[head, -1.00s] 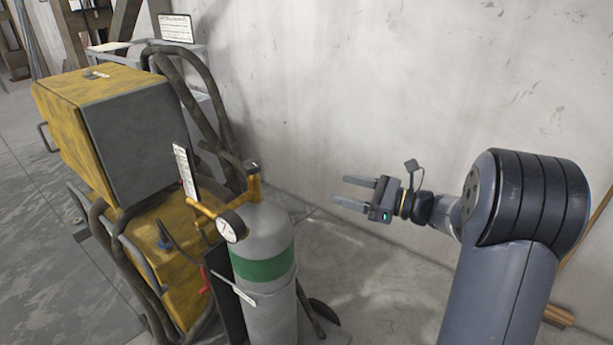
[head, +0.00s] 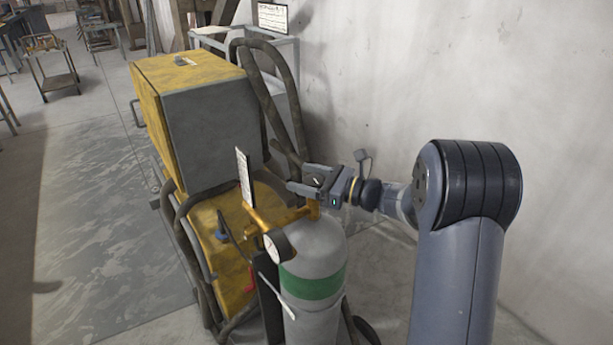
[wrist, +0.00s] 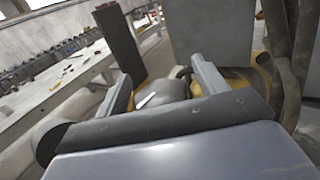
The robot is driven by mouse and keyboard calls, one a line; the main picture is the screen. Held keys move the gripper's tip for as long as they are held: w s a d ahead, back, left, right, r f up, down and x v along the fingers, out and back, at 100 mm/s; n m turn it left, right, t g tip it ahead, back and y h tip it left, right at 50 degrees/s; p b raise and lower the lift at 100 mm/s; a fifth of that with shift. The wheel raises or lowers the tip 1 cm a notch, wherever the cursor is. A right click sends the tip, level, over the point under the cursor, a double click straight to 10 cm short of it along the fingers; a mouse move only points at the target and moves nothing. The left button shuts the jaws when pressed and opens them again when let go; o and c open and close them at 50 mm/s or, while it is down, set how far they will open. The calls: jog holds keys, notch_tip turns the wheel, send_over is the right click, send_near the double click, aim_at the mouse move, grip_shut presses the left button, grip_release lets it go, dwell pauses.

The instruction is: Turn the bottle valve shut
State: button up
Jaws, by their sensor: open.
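The gas bottle (head: 320,250) is a grey cylinder with a green band, standing upright in the lower middle of the head view. A yellow valve body (head: 313,209) sits on its top. The valve knob (head: 316,181) appears grey with a white mark and is partly hidden by my gripper (head: 298,178). My gripper is open at the top of the bottle, its fingers pointing left. In the wrist view, the grey rounded knob (wrist: 165,90) shows between the two fingers of my gripper (wrist: 158,75). I cannot tell whether either finger touches it.
A pressure gauge (head: 278,245) and yellow regulator stand left of the valve. A yellow and grey machine (head: 205,115) stands behind them, with dark hoses (head: 268,95) near the valve. A pale wall (head: 450,70) closes off the back right. Open floor (head: 85,220) lies left.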

jog(key=shift+c, duration=0.2)
jog(key=c, duration=0.9)
jog(key=shift+c, duration=0.2)
